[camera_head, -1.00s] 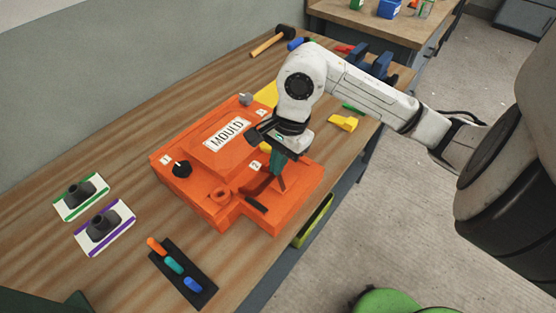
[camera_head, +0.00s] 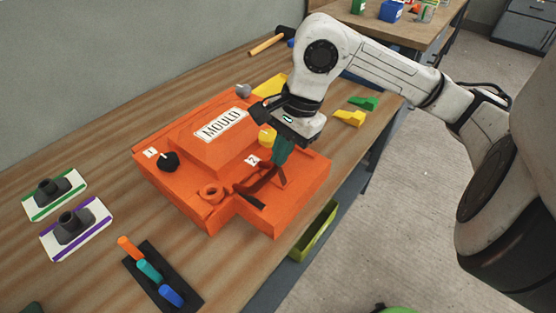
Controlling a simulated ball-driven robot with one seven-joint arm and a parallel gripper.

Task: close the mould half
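The orange mould (camera_head: 200,170) lies on the bench in the middle of the head view. Its raised upper part carries a white MOULD label (camera_head: 221,123). A black knob (camera_head: 168,161) stands by tag 1 at left, and a yellow knob (camera_head: 267,137) is partly hidden behind my gripper near tag 2 (camera_head: 252,160). An orange ring (camera_head: 210,193) sits at the front. My gripper (camera_head: 282,152) points down over the mould's right part, beside tag 2. A teal part shows below its black body. Dark shapes lie below it; whether it touches the mould or holds anything is unclear.
Two dark fittings on white cards, green-edged (camera_head: 52,193) and purple-edged (camera_head: 75,228), lie at left. A black tray (camera_head: 165,280) with orange, teal and blue pieces lies in front. Yellow (camera_head: 349,118) and green (camera_head: 364,103) blocks lie right. A hammer (camera_head: 268,44) lies behind.

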